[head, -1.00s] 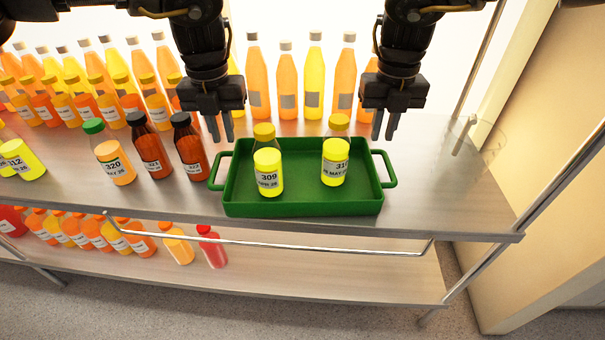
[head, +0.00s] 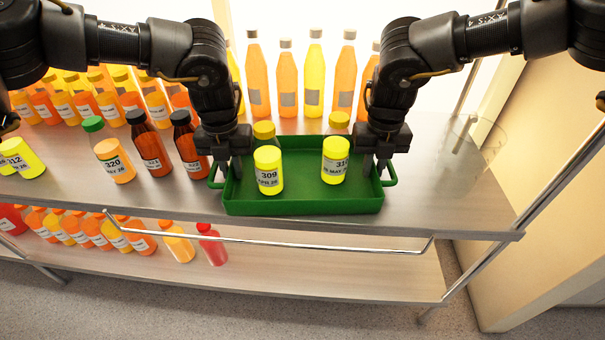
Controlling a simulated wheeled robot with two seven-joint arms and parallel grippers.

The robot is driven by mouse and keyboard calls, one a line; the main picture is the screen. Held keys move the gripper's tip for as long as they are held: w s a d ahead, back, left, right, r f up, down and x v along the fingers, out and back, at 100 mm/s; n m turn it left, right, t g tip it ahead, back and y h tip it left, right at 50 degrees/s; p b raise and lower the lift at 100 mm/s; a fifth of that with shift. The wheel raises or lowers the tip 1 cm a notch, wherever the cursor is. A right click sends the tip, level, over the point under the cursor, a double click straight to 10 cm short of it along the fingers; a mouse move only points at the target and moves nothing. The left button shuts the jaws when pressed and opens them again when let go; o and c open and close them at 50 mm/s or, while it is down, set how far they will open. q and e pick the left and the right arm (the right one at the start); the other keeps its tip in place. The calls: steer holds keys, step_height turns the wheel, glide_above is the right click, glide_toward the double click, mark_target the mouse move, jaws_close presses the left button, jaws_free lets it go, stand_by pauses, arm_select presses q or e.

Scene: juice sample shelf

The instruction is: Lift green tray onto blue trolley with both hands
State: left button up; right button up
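The green tray (head: 300,208) lies flat on the upper metal shelf, near its front edge, with a loop handle at each short end. Two yellow-capped sample bottles stand in it, the bottle marked 309 (head: 268,178) on the left and the bottle marked 310 (head: 335,168) on the right. My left gripper (head: 231,172) points down at the left handle, its fingers apart. My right gripper (head: 375,170) points down at the right handle, fingers also apart. The handle parts between the fingers are partly hidden. The blue trolley is not in view.
Tall bottles (head: 286,85) line the back. A metal rail (head: 290,246) runs below the shelf front.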

arm_select(q)
jaws_close()
arm_select(e)
jaws_close()
arm_select(q)
steer(key=shift+r, duration=0.2)
arm_select(e)
steer(key=shift+r, duration=0.2)
